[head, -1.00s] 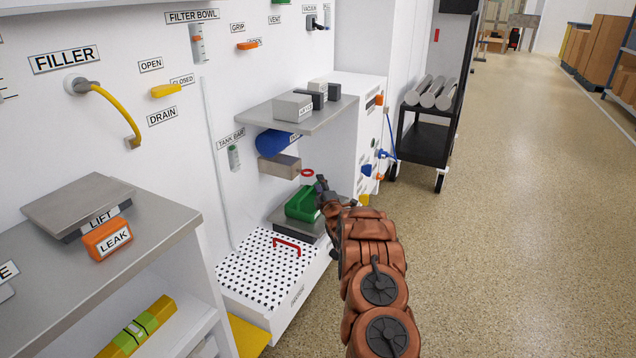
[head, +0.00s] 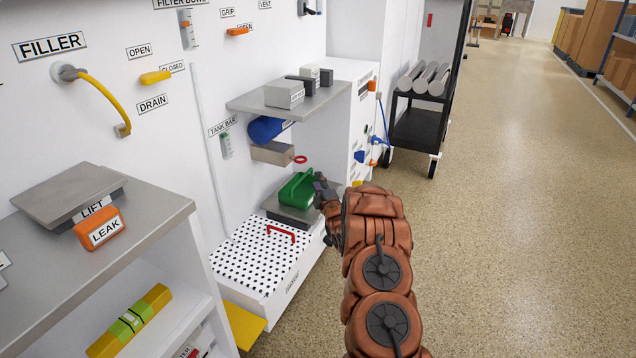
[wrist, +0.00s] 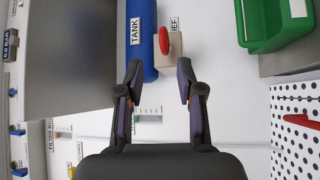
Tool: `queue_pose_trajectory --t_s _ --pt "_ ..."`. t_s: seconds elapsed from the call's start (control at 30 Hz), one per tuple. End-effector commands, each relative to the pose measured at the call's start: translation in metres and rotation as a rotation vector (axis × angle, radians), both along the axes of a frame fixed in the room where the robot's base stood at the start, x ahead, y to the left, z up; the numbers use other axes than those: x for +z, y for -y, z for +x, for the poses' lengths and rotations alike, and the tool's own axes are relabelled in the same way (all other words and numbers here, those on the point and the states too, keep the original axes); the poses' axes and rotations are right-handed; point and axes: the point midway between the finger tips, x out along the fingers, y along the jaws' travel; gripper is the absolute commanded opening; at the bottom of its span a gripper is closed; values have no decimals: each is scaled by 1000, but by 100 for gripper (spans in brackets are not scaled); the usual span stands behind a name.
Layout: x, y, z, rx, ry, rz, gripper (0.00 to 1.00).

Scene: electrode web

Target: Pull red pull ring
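The red pull ring (head: 300,159) sticks out from the front of a small beige block (head: 272,153) beneath the grey shelf. In the wrist view the ring (wrist: 164,40) shows nearly edge-on against the block (wrist: 174,52), beside a blue cylinder labelled TANK (wrist: 143,35). A partly hidden label ending in "IEF" is next to the block. My gripper (wrist: 160,72) is open and empty; the ring lies in line with the gap between its fingers, beyond their tips. In the head view my gripper (head: 322,183) is right of and below the ring, apart from it.
A green bin (head: 298,188) stands just below the ring, close to my gripper. The grey shelf (head: 290,103) with several blocks overhangs the ring's block. A perforated white tray with a red handle (head: 281,233) is lower down.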

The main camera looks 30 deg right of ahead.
Motion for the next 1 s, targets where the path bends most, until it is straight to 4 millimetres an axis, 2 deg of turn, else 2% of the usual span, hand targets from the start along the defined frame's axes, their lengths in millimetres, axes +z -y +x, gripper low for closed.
queue_pose_trajectory --t_s 0.33,0.47,0.77,1.0 --pt "0 0 0 0 -1 1 37" --pt "11 -4 3 4 -14 19 37" --pt "85 -43 12 16 -158 204 37" --pt "141 -85 0 4 -305 382 37"
